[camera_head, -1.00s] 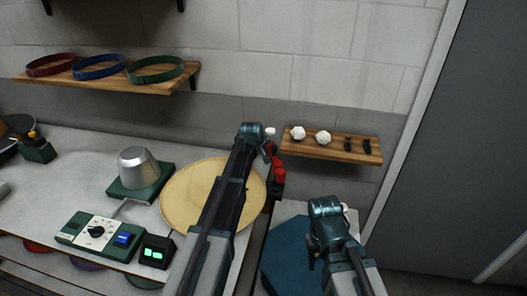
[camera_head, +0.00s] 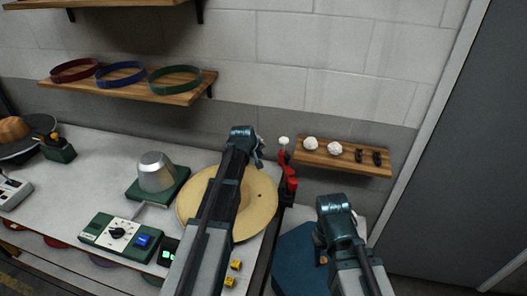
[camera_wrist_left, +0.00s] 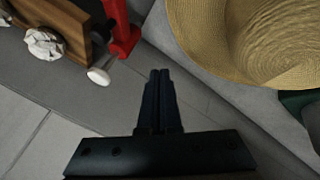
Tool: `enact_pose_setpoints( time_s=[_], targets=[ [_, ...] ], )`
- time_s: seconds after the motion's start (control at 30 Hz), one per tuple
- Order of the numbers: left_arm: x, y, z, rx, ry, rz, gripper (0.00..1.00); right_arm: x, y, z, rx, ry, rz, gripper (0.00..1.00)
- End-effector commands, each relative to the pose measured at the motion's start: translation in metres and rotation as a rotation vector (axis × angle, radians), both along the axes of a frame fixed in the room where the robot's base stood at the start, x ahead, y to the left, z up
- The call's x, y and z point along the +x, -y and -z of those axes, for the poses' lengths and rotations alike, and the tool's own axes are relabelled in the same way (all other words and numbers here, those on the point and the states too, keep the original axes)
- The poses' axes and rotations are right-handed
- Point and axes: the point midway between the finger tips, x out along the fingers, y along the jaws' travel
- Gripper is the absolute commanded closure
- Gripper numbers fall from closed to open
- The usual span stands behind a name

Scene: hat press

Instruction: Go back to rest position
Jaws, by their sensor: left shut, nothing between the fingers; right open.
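My left arm reaches across the workbench (camera_head: 100,160) in the head view, above a round straw-coloured hat (camera_head: 262,205). My left gripper (camera_head: 260,150) is at the arm's far end, near the red and black tool (camera_head: 288,180). In the left wrist view its two fingers (camera_wrist_left: 160,75) are together with nothing between them. The straw hat (camera_wrist_left: 240,40) lies to the right of the fingers, apart from them. My right gripper (camera_head: 322,245) is lower right in the head view, over a dark blue surface (camera_head: 292,255). Its fingers are mostly hidden by its own wrist.
A metal dome (camera_head: 156,172) on a green base and a control box (camera_head: 115,234) stand left of the hat. A small wooden shelf (camera_head: 325,158) holds white lumps and dark pieces. An upper shelf (camera_head: 190,90) holds red, blue and green bands.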

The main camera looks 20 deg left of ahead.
Motion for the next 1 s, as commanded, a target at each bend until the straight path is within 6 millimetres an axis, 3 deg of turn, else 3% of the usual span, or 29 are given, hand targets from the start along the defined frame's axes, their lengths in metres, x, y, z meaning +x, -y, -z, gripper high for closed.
enact_pose_setpoints(
  time_s=[0.13, 0.5, 0.63, 0.77, 0.9, 1.0],
  targets=[
    [-0.007, -0.003, -0.012, -0.001, 0.0, -0.001, 1.0, 0.0, 0.0, -0.012, 0.0, 0.0, 0.001, 0.5],
    [-0.009, -0.004, -0.013, 0.0, 0.0, 0.0, 1.0, 0.0, 0.0, -0.013, 0.0, 0.0, 0.002, 0.5],
    [-0.021, 0.009, -0.007, 0.015, -0.021, 0.035, 1.0, 0.0, 0.0, -0.01, 0.0, 0.0, 0.002, 0.5],
    [-0.066, 0.054, 0.013, 0.078, -0.111, 0.172, 1.0, 0.0, 0.0, -0.001, 0.0, 0.0, 0.002, 0.5],
    [-0.145, 0.112, 0.042, 0.19, -0.26, 0.404, 1.0, 0.0, 0.0, 0.011, 0.0, 0.0, 0.001, 0.5],
    [-0.205, 0.141, 0.058, 0.271, -0.367, 0.573, 1.0, 0.0, 0.0, 0.02, 0.0, 0.0, 0.001, 0.5]
  ],
)
